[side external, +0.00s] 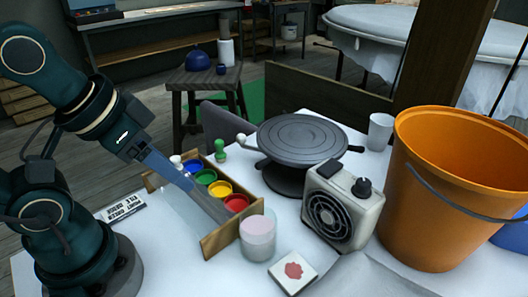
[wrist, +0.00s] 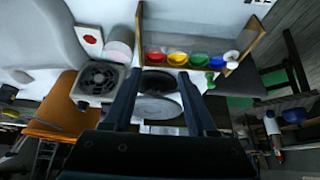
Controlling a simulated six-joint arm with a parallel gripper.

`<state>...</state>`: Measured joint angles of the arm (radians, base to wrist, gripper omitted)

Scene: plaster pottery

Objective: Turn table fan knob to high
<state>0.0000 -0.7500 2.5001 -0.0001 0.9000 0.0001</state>
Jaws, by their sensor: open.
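The table fan (side external: 343,222) is a small cream box with a round dark grille, standing on the white table. A black knob (side external: 362,188) with a lighter base is on its top right. A separate dark block (side external: 332,171) is on its top left. The knob's setting is too small to read. My gripper (side external: 210,202) is left of the fan, over the paint rack, apart from the knob. In the wrist view, its two fingers (wrist: 160,55) are spread with nothing held between them. The fan also shows there (wrist: 97,80), left of the fingers.
A wooden rack (side external: 222,238) holds several paint pots. A pinkish cup (side external: 257,237) and a red-marked tile (side external: 293,271) stand between the rack and fan. A dark turntable (side external: 300,138) is behind the fan. A large orange bucket (side external: 440,190) stands close on its right.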

